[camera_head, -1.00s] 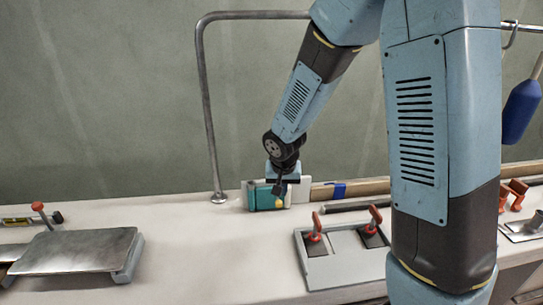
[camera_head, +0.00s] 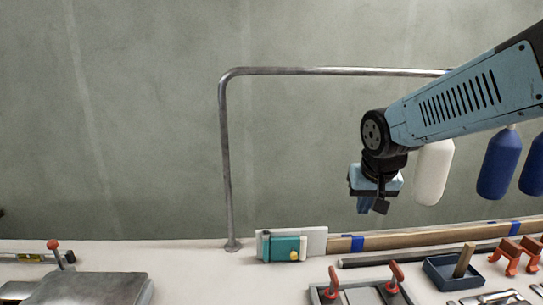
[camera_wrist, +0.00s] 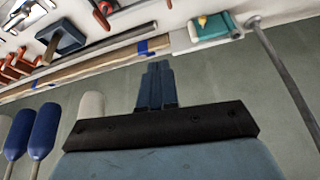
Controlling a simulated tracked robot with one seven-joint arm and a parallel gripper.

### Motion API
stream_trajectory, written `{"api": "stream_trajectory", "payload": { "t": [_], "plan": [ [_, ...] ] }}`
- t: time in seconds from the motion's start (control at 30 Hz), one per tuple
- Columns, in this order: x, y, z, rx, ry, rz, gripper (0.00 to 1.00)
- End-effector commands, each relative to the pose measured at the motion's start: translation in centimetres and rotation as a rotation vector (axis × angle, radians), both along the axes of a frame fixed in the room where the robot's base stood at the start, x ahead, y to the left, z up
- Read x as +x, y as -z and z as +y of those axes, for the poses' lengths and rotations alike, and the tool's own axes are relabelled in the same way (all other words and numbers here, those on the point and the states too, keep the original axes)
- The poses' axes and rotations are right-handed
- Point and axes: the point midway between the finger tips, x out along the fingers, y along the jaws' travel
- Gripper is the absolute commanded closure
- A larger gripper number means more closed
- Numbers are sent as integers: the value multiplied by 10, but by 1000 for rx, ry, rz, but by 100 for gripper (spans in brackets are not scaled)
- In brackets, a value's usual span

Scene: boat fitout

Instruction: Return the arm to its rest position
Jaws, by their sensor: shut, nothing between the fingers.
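My gripper (camera_head: 372,205) hangs in the air in front of the wall, above and to the right of the teal block with the yellow knob. It is shut and empty. In the wrist view its closed fingers (camera_wrist: 156,85) lie side by side with nothing between them. My forearm reaches in from the right edge of the head view.
The teal block (camera_head: 283,249) sits against a white board at the bench's back. A metal rail (camera_head: 225,160) rises left of my gripper and runs behind my arm. White (camera_head: 433,172) and blue (camera_head: 499,163) fenders hang at right. Tools and clamps cover the bench front.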

Motion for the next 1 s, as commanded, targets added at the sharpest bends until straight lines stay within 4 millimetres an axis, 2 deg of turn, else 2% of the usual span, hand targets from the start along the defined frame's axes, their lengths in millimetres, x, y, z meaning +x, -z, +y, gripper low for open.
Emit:
{"api": "stream_trajectory", "payload": {
  "t": [0.2, 0.5, 0.67, 1.0],
  "plan": [
    [-47, -30, -18, 2, -22, -36, 100],
    [-99, -52, -28, -1, -63, -72, 100],
    [-110, -54, -29, -3, -75, -77, 100],
    [-111, -55, -29, -3, -78, -77, 100]
  ]
}}
